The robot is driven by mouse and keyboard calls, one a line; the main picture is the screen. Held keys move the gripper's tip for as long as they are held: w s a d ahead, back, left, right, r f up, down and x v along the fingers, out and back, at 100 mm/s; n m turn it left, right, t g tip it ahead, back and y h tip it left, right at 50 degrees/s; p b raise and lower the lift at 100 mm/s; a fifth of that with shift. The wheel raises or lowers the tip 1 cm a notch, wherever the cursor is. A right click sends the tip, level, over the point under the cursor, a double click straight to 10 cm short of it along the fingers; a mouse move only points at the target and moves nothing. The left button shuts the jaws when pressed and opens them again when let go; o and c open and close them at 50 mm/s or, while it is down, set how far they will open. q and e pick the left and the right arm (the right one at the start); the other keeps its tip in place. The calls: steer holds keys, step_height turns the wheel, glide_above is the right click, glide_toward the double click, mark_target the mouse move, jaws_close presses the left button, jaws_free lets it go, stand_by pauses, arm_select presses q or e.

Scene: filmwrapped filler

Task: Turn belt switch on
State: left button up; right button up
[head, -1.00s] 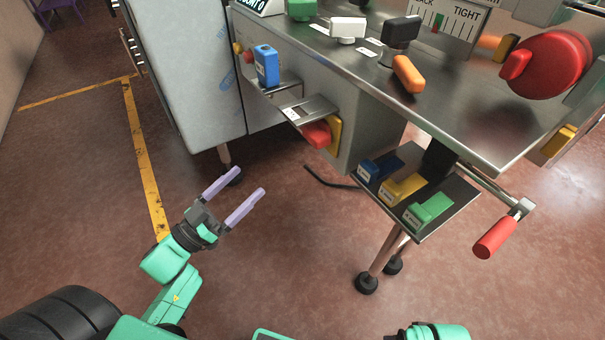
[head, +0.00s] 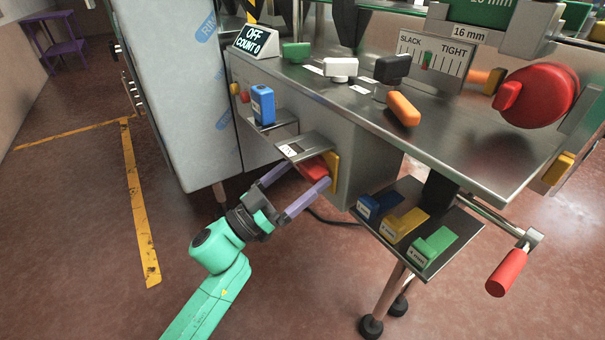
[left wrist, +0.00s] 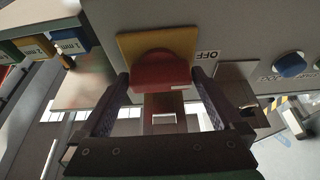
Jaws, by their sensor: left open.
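The belt switch is a red knob (head: 314,169) on a yellow plate (head: 333,172), on the machine's front face under a small metal guard. In the left wrist view the red knob (left wrist: 160,72) sits in front of its yellow plate (left wrist: 128,46), with an "OFF" label (left wrist: 207,55) beside it. My left gripper (head: 300,185) is open, its purple fingers reaching to the knob. In the left wrist view the fingers (left wrist: 162,85) stand on either side of the knob; I cannot tell whether they touch it. A display (head: 256,40) reads "OFF COUNT 0". My right gripper is not in view.
The metal guard (head: 303,146) juts out just above the knob. A shelf with blue, yellow and green blocks (head: 432,247) is to the right, with a red-handled crank (head: 506,272) beyond. The floor in front is clear.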

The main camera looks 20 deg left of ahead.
arm_select(q)
steer(key=c, duration=1)
